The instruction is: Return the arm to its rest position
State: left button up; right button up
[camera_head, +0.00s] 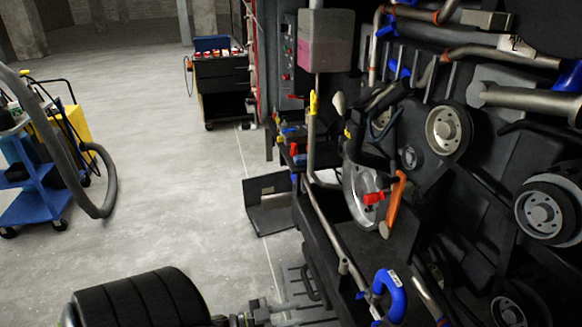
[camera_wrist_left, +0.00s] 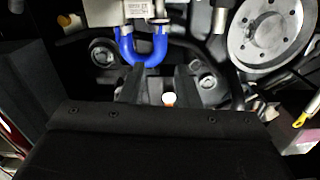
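My left gripper (camera_head: 272,313) shows at the bottom edge of the head view, beside the lower left of the engine (camera_head: 385,235). In the left wrist view its two dark fingers (camera_wrist_left: 158,85) stand apart, with nothing clearly held between them. A blue hose (camera_wrist_left: 143,48) lies beyond the fingertips; a blue hose also shows low on the engine in the head view (camera_head: 392,291). My right gripper is in neither view.
The engine's pipes and pulleys (camera_head: 449,131) fill the right side. A dark tool cart (camera_head: 222,82) stands at the back, a blue trolley (camera_head: 38,207) at the left. The floor between them is clear.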

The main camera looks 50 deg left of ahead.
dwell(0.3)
pick_arm(q)
jog(key=s+a+f+n+g+y, duration=0.1)
jog(key=s+f+n+g+y, duration=0.3)
jog(key=f, duration=0.7)
jog(key=s+f+n+g+y, duration=0.25)
jog(key=s+f+y, duration=0.25)
jog(key=f, duration=0.5)
jog(key=s+d+f+g, duration=0.4)
jog(key=s+d+f, duration=0.1)
jog(key=s, duration=0.4)
jog(key=s+d+f+g+h, duration=0.1)
jog(key=s+d+f+g, duration=0.4)
jog(key=s, duration=0.4)
jog(key=shift+s+d+f, duration=0.3)
jog(key=shift+f, duration=0.5)
